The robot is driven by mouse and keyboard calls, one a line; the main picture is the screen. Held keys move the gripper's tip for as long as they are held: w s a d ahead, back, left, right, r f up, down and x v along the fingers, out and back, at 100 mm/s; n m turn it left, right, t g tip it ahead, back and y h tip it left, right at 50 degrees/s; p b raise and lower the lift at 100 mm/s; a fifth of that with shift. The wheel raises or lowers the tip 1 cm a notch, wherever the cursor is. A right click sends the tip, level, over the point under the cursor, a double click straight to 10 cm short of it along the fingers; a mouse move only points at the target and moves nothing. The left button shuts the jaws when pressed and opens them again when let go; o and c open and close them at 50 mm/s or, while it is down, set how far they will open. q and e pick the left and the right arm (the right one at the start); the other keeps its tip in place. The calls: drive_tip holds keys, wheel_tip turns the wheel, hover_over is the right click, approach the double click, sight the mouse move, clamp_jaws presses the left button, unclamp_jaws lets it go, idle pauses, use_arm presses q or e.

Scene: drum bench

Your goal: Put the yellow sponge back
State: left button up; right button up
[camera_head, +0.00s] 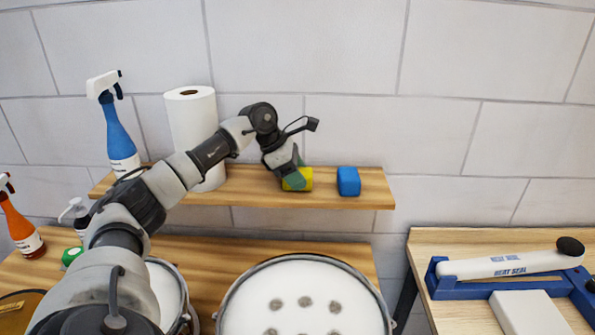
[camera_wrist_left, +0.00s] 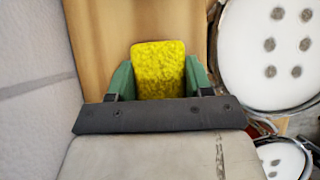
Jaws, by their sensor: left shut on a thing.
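The yellow sponge (camera_head: 305,178) is at the wooden shelf (camera_head: 235,197), left of a blue sponge (camera_head: 348,181). My left gripper (camera_head: 292,181) is shut on the yellow sponge, with green fingers on either side of it. In the left wrist view the sponge (camera_wrist_left: 158,70) sits upright between the two green fingertips (camera_wrist_left: 158,82), with the shelf wood (camera_wrist_left: 105,30) behind it. I cannot tell whether the sponge's underside touches the shelf. My right gripper is not in view.
A paper towel roll (camera_head: 192,112) and a blue spray bottle (camera_head: 119,135) stand at the shelf's left. Below are drums (camera_head: 300,280), an orange spray bottle (camera_head: 20,225) and a bench. A heat sealer (camera_head: 510,265) lies on the right table.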

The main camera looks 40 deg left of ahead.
use_arm(q)
drive_tip(key=shift+a+f, duration=0.1)
drive_tip(key=shift+f, duration=0.05)
drive_tip(key=shift+f, duration=0.1)
drive_tip(key=o, duration=0.8)
drive_tip(key=shift+o, duration=0.2)
drive_tip(key=shift+r, duration=0.25)
drive_tip(key=b+v, duration=0.2)
drive_tip(key=v, duration=0.5)
drive_tip(key=shift+r, duration=0.15)
